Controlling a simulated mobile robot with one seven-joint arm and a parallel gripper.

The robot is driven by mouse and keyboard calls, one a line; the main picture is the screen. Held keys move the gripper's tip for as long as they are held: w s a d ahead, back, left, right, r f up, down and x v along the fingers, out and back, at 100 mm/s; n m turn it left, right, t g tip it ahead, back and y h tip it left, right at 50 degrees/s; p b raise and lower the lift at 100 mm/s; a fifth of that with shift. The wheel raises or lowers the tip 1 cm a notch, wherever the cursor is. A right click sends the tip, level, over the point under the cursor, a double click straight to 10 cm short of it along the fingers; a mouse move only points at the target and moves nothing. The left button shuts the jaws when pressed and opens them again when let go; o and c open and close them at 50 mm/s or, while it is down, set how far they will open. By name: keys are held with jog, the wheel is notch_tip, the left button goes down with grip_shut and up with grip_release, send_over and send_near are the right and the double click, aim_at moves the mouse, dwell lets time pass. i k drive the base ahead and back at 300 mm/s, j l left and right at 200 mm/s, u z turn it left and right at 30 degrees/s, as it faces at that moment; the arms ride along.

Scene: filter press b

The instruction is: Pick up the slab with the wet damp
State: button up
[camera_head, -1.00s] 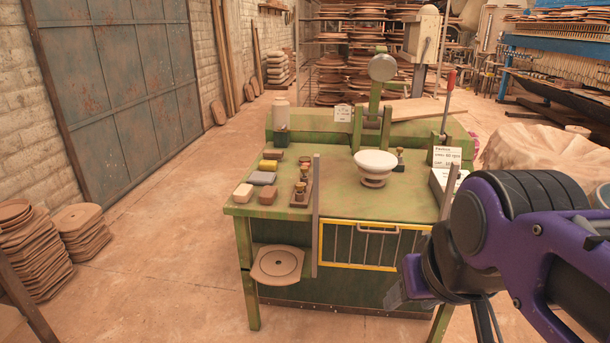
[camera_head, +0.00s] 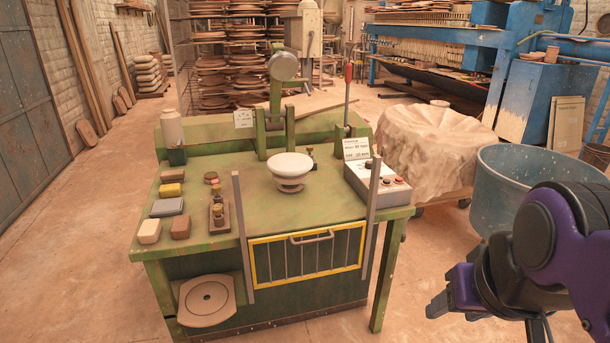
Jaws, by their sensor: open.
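Several small slabs lie at the left of the green bench (camera_head: 330,209). A brown one (camera_head: 172,176) is at the back, with a yellow one (camera_head: 171,190) in front of it. A larger grey slab (camera_head: 167,207) lies nearer. A cream block (camera_head: 149,232) and a reddish-brown block (camera_head: 180,228) are near the front edge. I cannot tell from here which one is damp. My gripper (camera_head: 446,304) is open at the lower right, off the bench's right side and far from the slabs. Its fingertips are small and partly unclear.
A white bowl (camera_head: 290,165) stands mid-bench; a small stand with brass knobs (camera_head: 218,215) is beside the slabs. Two grey uprights flank the yellow-framed guard (camera_head: 306,255) at the front. A control box (camera_head: 378,186) and a blue-grey tub (camera_head: 530,195) are at right. Bare floor lies before the bench.

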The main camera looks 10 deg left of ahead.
aim_at(180, 229)
jog(key=j+z, duration=0.3)
jog(key=k+j+z, duration=0.1)
jog(key=j+z, duration=0.15)
jog(key=j, duration=0.2)
jog(key=k+j+z, duration=0.15)
jog(key=j, duration=0.25)
jog(key=j+z, duration=0.15)
jog(key=j, duration=0.3)
